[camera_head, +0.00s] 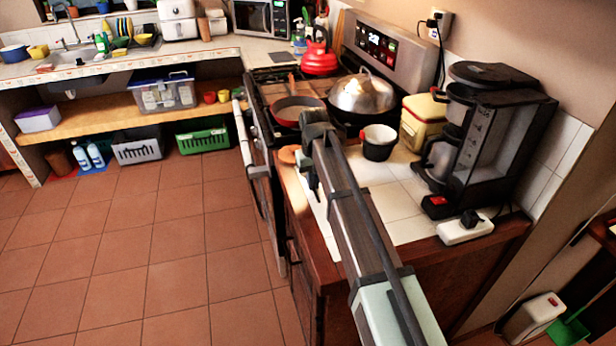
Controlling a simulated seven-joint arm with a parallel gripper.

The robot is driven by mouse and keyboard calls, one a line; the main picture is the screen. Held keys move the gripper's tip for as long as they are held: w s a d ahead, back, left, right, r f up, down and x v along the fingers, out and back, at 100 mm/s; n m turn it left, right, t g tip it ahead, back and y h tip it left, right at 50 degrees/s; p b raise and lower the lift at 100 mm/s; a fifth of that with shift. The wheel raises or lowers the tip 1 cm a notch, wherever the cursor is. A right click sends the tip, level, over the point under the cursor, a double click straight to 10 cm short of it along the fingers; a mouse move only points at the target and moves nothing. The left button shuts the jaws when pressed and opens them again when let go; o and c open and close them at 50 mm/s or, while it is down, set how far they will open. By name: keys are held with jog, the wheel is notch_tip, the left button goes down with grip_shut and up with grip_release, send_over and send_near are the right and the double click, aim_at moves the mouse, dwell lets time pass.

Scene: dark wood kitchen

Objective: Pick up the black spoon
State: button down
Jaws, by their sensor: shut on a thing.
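My gripper (312,186) is at the far end of my arm, over the left side of the white-tiled counter (408,228). It is small and dark here, and my arm hides part of it. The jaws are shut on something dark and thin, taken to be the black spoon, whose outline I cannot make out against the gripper. I cannot tell whether it touches the counter. No other black spoon shows on the counter.
A white and black pot (379,142) stands right of my arm, with a yellow canister (424,122) and coffee machine (490,140) further right. Behind are a pan (298,112), a domed lid (362,93) and a red kettle (319,55). Open floor lies left.

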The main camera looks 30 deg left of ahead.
notch_tip(320, 180, up, 10)
dwell(0.7)
dwell(0.8)
